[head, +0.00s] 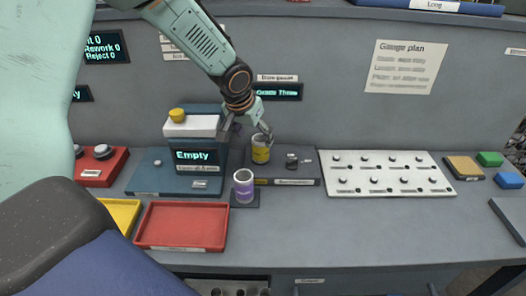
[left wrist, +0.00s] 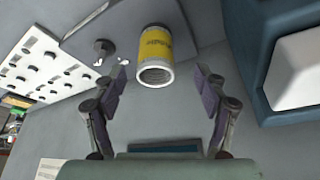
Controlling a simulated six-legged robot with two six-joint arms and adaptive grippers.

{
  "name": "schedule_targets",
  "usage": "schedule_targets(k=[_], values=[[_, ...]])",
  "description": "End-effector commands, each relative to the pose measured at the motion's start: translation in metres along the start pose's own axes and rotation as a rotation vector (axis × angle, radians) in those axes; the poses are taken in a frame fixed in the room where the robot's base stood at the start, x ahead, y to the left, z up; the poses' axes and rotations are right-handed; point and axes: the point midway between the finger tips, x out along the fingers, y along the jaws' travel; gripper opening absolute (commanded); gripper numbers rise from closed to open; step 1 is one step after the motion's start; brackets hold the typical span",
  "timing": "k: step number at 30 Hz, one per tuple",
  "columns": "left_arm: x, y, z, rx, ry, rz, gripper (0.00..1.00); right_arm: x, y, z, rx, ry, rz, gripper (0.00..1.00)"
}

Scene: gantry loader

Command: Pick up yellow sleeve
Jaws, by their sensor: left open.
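The yellow sleeve (head: 261,154) is a short upright hollow cylinder with a yellow band and pale metal ends. It stands on a dark grey plate (head: 300,181) near the back wall. In the left wrist view the yellow sleeve (left wrist: 155,50) shows between and just beyond the fingertips, with its open end facing the camera. My left gripper (head: 247,131) is open and empty, just above and to the left of the sleeve. Both its fingers (left wrist: 160,80) show in the wrist view, with a gap on each side of the sleeve. My right gripper is not seen.
A purple sleeve (head: 244,191) stands in front on a small dark base. A blue fixture (head: 197,183) reading "Empty" is left of the yellow sleeve. A small dark part (head: 291,160) and a white board with pegs (head: 391,186) are to the right. A red tray (head: 182,244) is front left.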

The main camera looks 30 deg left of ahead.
Motion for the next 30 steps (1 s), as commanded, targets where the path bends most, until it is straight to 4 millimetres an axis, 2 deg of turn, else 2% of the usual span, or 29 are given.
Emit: schedule_targets(k=[10,18,28,30], values=[[0.032,0.002,0.003,0.002,-0.003,-0.002,0.72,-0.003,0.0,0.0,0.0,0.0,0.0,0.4],[0.068,0.005,-0.001,0.002,-0.001,-0.001,0.72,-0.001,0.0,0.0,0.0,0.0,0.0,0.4],[0.074,0.005,-0.004,0.002,0.0,0.0,0.72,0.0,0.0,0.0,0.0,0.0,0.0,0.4],[0.074,0.005,-0.004,0.002,0.0,0.0,0.67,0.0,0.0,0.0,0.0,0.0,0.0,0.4]])
